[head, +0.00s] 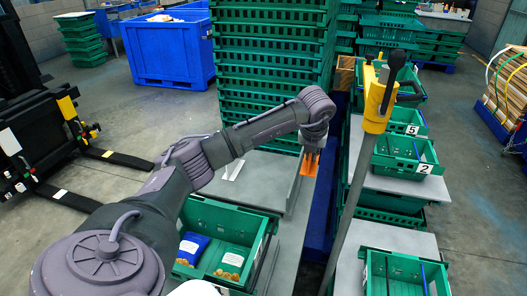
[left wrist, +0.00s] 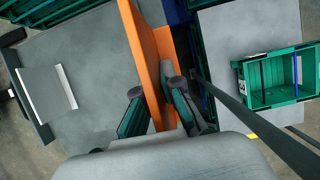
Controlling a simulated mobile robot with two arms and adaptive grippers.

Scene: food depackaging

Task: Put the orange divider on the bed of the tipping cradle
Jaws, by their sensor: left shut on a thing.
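A small grey plate with a white edge (left wrist: 45,96) lies on the table left of the divider. It shows as a pale bracket (head: 233,170) in the head view. I cannot tell which part is the cradle's bed. My right gripper is out of view.
A green crate (head: 258,213) with a blue packet and brownish food is at the table's front. Tall green crate stacks (head: 265,60) stand behind. A pole with a yellow handle (head: 378,100) rises to the right, near numbered green crates (head: 405,150). A blue bin (head: 168,55) stands far left.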

